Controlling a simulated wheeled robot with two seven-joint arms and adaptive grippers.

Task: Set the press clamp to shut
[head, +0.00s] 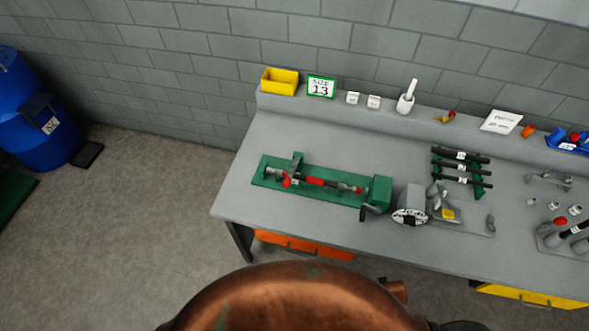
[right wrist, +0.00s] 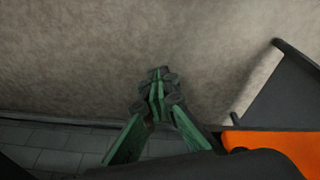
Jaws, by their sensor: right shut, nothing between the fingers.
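A green bench fixture (head: 378,190) lies along the left part of the workbench. My left gripper is not in view.
The workbench (head: 240,198) has an orange drawer (head: 305,247), which also shows in the right wrist view (right wrist: 275,147). A grey round-faced device (head: 410,205) and black-handled tools (head: 461,167) stand right of the fixture. A yellow bin (head: 280,81) is on the back ledge.

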